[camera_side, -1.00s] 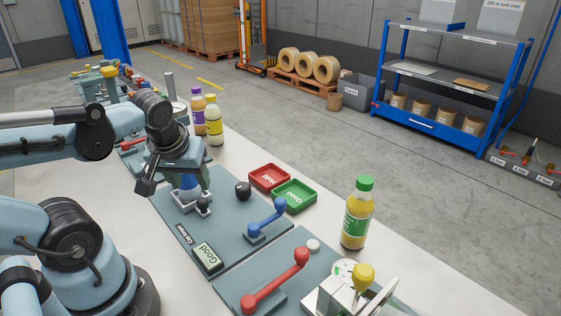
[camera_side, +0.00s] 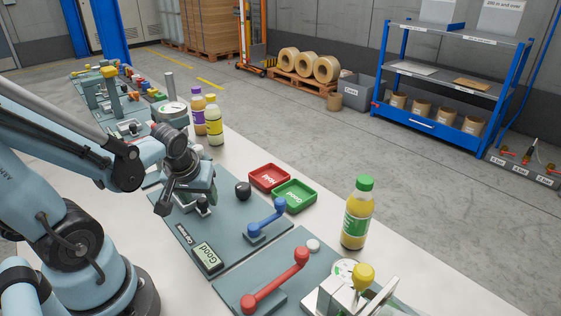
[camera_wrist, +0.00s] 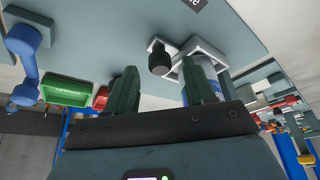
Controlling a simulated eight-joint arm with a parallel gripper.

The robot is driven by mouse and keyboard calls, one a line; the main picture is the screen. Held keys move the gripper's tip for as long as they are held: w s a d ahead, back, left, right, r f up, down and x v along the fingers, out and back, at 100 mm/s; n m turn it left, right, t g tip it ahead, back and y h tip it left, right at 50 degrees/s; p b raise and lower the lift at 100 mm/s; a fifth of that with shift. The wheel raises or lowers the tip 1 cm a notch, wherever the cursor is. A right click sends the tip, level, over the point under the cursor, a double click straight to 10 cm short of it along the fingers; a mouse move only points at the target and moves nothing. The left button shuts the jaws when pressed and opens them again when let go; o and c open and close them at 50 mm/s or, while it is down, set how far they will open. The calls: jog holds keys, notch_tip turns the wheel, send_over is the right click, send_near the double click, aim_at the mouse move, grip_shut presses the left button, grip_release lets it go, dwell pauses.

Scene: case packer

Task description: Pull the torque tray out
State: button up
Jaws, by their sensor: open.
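The panel carries a readout saying "Good" (camera_side: 207,257). On it, what I take to be the torque tray is a pale grey tray (camera_wrist: 207,47) with a black knob (camera_wrist: 160,61) at its front. A blue and white cylinder (camera_wrist: 206,66) stands at the tray, partly hidden by a finger. My gripper (camera_wrist: 160,84) is open and empty. In the wrist view the knob lies between and just beyond the fingertips; I cannot tell whether they touch it. In the side view my wrist hides most of the tray, and the knob (camera_side: 204,203) shows beside it.
A second black ball knob (camera_side: 243,190) stands right of the tray. Red (camera_side: 269,177) and green (camera_side: 294,195) bins, a blue lever (camera_side: 267,219) and a red lever (camera_side: 275,281) are nearby. Bottles stand behind (camera_side: 214,121) and at the right (camera_side: 357,213).

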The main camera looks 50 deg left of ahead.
jog(key=shift+x, duration=0.75)
grip_shut()
